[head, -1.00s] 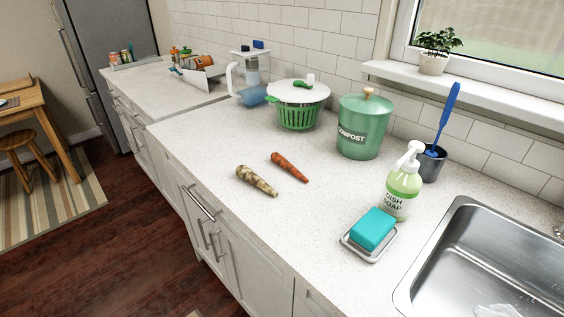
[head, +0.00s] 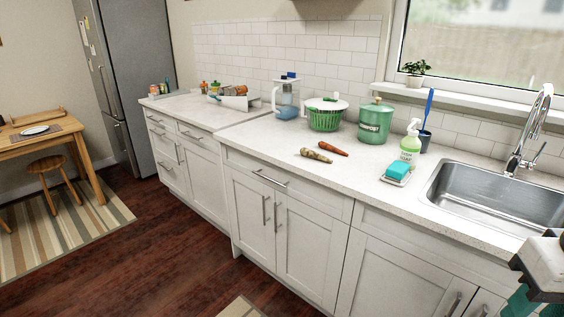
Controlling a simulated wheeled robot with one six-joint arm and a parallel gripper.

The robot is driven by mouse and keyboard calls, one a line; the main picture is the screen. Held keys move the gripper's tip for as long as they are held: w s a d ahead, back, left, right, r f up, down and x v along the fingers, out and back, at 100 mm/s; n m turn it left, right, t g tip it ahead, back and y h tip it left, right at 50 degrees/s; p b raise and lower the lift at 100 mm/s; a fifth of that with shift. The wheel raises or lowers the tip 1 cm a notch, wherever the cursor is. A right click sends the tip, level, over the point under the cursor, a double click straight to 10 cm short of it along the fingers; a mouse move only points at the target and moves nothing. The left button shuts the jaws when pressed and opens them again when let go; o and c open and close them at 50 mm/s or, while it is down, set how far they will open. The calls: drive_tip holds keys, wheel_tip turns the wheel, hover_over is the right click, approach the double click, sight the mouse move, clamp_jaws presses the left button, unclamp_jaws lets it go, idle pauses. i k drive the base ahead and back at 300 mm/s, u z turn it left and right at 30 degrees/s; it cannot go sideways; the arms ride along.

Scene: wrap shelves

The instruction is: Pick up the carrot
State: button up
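An orange carrot (head: 333,149) lies on the white counter (head: 280,146), left of the green compost bin. A pale, mottled, carrot-shaped root (head: 316,156) lies beside it, nearer the counter's front edge. The two lie close together but apart. A black, white and teal part of my arm shows at the lower right edge, cut off by the frame, far from the carrot. I cannot make out whether its fingers are open or shut.
Behind the carrot stand a green colander (head: 325,119) with a white lid and the compost bin (head: 375,123). To the right are a soap bottle (head: 410,147), a teal sponge (head: 398,168) on a dish and the sink (head: 490,191). The counter around the roots is clear.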

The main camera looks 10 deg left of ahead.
sight(327, 146)
drive_tip(key=u, duration=0.7)
drive_tip(key=i, duration=0.55)
drive_tip(key=u, duration=0.95)
drive_tip(key=i, duration=1.8)
drive_tip(key=z, duration=1.05)
drive_tip(key=i, duration=0.7)
drive_tip(key=z, duration=0.65)
